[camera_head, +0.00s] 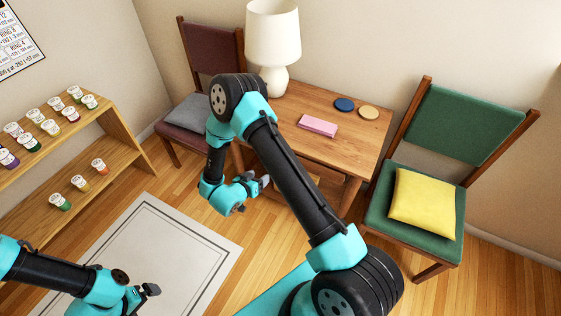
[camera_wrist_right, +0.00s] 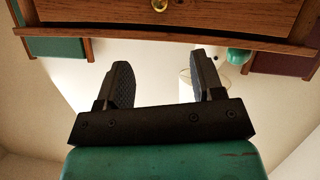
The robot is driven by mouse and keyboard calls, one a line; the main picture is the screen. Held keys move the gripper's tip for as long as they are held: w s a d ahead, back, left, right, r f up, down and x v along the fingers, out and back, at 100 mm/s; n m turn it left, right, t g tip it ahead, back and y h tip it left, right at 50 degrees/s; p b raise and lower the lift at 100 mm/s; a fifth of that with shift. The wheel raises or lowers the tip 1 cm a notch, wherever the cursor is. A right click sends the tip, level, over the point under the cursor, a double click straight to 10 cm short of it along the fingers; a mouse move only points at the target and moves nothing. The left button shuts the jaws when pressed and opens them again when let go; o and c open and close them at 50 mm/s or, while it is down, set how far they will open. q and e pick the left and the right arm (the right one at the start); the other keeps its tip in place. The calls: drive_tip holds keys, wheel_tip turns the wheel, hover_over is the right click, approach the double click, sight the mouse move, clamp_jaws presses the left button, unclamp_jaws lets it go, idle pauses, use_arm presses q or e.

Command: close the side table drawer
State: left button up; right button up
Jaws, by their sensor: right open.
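The wooden side table (camera_head: 345,138) stands against the back wall between two chairs. In the head view my right arm hides most of its front, so how far the drawer is out cannot be told. In the right wrist view, which looks upside down, a wooden drawer front (camera_wrist_right: 225,14) with a brass knob (camera_wrist_right: 160,5) crosses the top edge. My right gripper (camera_head: 265,183) is at the table's front left, in front of the drawer. Its fingers (camera_wrist_right: 160,85) are open, apart and empty. My left gripper (camera_head: 150,290) is low at the lower left, away from the table.
A white lamp (camera_head: 273,35), pink box (camera_head: 317,125), blue disc (camera_head: 344,104) and tan disc (camera_head: 368,112) are on the tabletop. A maroon chair (camera_head: 212,50) and a green chair (camera_head: 455,125) flank the table. A jar shelf (camera_head: 110,165) stands left, beside a pale rug (camera_head: 150,245).

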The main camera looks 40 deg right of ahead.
drive_tip(key=x, duration=1.7)
drive_tip(key=shift+w+d, duration=0.1)
drive_tip(key=shift+w, duration=0.05)
drive_tip(key=shift+c, duration=0.3)
clamp_jaws()
